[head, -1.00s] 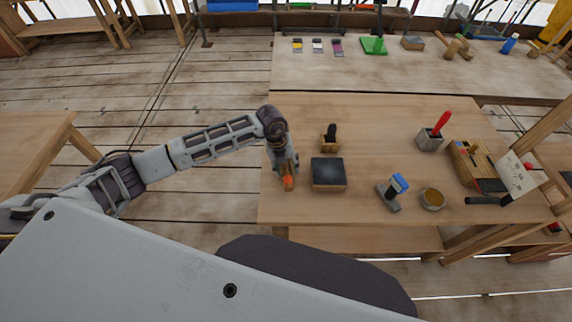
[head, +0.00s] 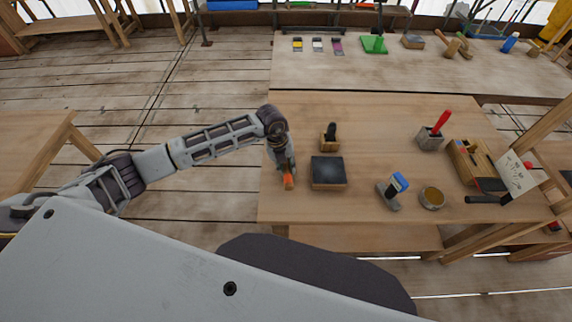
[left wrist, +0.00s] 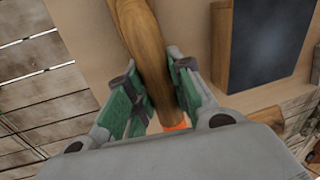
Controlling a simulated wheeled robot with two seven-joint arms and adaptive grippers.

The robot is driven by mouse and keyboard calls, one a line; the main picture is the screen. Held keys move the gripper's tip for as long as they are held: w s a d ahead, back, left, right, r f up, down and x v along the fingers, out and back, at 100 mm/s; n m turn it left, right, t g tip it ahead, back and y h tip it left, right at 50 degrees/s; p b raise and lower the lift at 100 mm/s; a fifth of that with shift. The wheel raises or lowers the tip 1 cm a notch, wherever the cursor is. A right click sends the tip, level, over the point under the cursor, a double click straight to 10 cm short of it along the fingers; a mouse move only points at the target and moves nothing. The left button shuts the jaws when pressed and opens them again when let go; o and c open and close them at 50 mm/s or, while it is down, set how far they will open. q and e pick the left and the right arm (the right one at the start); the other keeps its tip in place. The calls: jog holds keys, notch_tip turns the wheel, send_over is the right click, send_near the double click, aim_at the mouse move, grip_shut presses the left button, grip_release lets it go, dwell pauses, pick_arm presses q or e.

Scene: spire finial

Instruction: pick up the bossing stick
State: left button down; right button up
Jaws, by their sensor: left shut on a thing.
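The bossing stick (left wrist: 150,52) is a brown wooden bar with an orange end. In the head view its orange end (head: 288,182) shows at the left part of the workbench, just below my left gripper (head: 284,165). In the left wrist view the green-padded fingers of my left gripper (left wrist: 157,97) stand on both sides of the wood and are shut on it. The stick runs up out of the picture between them. Whether it touches the bench cannot be told. My right gripper is not in view.
A dark-topped block (head: 328,172) lies just right of the stick, close to my gripper. A small wooden block with a dark knob (head: 329,136) stands behind it. A blue-topped tool (head: 396,187), a round tin (head: 432,198) and a grey holder (head: 430,138) stand further right.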

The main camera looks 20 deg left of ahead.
pick_arm(q)
jog(key=shift+r, duration=0.1)
jog(key=shift+r+b, duration=0.9)
jog(key=shift+r, duration=4)
jog(key=shift+w+r, duration=0.15)
jog(key=shift+w, duration=0.05)
